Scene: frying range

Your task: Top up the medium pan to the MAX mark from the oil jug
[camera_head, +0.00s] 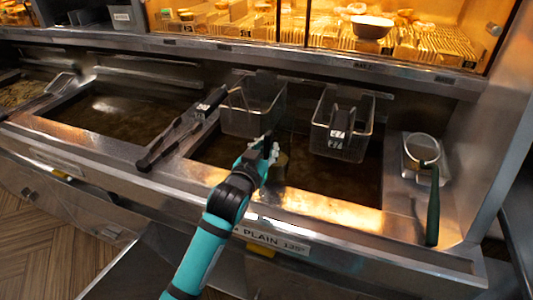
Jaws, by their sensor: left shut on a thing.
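My left gripper (270,149) is over the front part of the right-hand oil pan (345,187). It is shut on a small olive-yellow vessel (281,166), which looks like the oil jug and is partly hidden by the gripper. I cannot tell whether the vessel is tilted or whether oil is flowing. The pan holds dark oil; I cannot make out a MAX mark or which pan is the medium one. Another oil pan (120,112) lies to the left. My right gripper is not in view.
Two wire baskets (254,108) (342,124) hang at the back of the right-hand pan. Dark tongs (182,130) lie on the divider at left. A round skimmer with a green handle (433,205) rests at right. A lit food cabinet (330,25) stands behind.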

